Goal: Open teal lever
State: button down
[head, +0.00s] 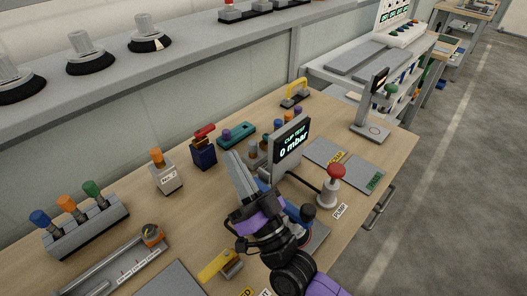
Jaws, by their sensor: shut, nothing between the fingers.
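The teal lever (237,134) is a flat teal piece with a dark round spot near one end. It lies towards the back of the wooden bench, near the wall. My gripper (234,157) is grey, at the end of my purple and black arm. Its tip shows just below the teal lever in the picture, apart from it. It looks shut and empty. How high it is above the bench, I cannot tell.
A blue block with a red lever (204,132) stands left of the teal lever. A display (292,142) reading "0 mbar" stands right of my gripper. A red-knobbed post (332,184), a yellow lever (219,266) and an orange-topped block (163,171) are nearby.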

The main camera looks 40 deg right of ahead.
jog(key=w+d+r+m+g+h, duration=0.1)
jog(key=w+d+m+g+h, duration=0.25)
jog(key=m+h, duration=0.3)
jog(key=w+d+r+m+g+h+b, duration=0.1)
jog(key=w+d+m+g+h, duration=0.1)
jog(key=w+m+g+h, duration=0.45)
jog(key=w+d+r+m+g+h, duration=0.15)
jog(key=m+h, duration=0.25)
jog(key=m, duration=0.4)
notch_tip(320, 180, down, 18)
jog(key=m+g+y, duration=0.7)
jog(key=g, duration=0.6)
jog(key=shift+t+h, duration=0.25)
jog(key=shift+h, duration=0.05)
jog(key=x, duration=0.4)
jog(key=r+p+x, duration=0.1)
jog(key=x, duration=0.4)
jog(key=p+x, duration=0.1)
jog(key=x, duration=0.3)
jog(key=shift+s+d+r, duration=0.1)
jog(key=shift+s+d, duration=0.15)
jog(key=shift+d, duration=0.3)
jog(key=shift+r+p, duration=0.1)
jog(key=shift+p, duration=0.3)
jog(key=shift+s+d+p, duration=0.45)
jog(key=shift+p, duration=0.15)
jog(key=shift+s+d, duration=0.1)
jog(key=shift+d, duration=0.1)
